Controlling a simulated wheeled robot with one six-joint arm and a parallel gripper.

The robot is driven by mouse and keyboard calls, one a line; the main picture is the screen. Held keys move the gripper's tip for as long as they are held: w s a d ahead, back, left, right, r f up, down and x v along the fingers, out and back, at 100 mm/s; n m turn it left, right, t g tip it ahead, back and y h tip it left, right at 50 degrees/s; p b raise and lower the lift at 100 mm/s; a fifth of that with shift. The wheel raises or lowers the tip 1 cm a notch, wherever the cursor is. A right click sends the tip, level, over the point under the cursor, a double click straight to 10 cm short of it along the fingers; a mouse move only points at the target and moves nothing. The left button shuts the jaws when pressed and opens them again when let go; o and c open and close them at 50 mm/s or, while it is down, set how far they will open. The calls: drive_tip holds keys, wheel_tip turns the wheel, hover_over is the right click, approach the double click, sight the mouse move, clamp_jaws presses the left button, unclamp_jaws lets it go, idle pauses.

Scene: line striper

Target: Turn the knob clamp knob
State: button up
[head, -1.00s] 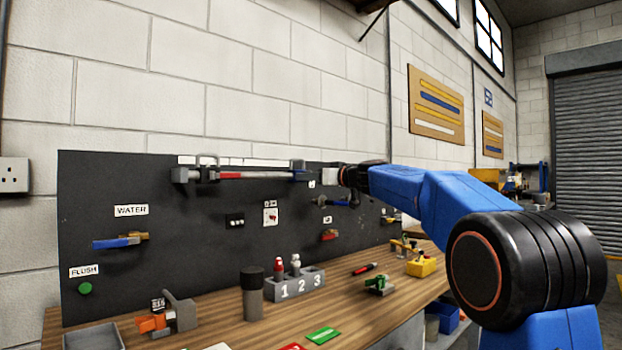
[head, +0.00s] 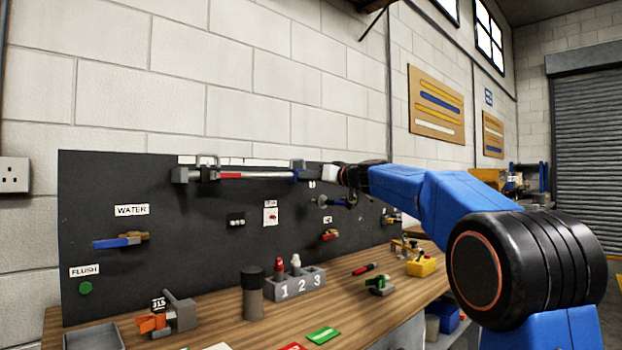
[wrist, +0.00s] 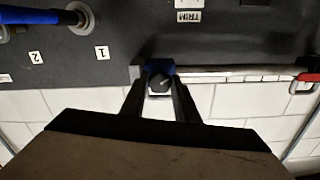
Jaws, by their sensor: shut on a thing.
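The dark round knob (wrist: 160,83) sits between my gripper's two fingers in the wrist view, at the end of the rail with the blue collar (wrist: 152,70). My gripper (wrist: 160,90) is shut on the knob, with a finger on each side of it. In the head view my gripper (head: 322,173) is at the right end of the rail (head: 268,175), high on the black panel. The knob is too small to make out there. The rail carries a red sleeve (head: 230,175), which also shows at the right of the wrist view (wrist: 307,78).
The black panel (head: 190,205) also carries a blue-handled water valve (head: 118,241) and a green flush button (head: 86,288). Below, the wooden bench (head: 225,330) holds a numbered grey block (head: 298,286), a dark cylinder (head: 252,295) and a yellow box (head: 421,266).

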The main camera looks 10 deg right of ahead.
drive_tip(key=m, duration=2.4)
drive_tip(key=shift+m, duration=0.4)
drive_tip(key=o, duration=1)
drive_tip(key=shift+r, duration=0.1)
drive_tip(key=shift+o, duration=0.2)
drive_tip(key=shift+s, duration=0.1)
drive_tip(key=v, duration=1.7)
drive_tip(key=shift+d, duration=0.15)
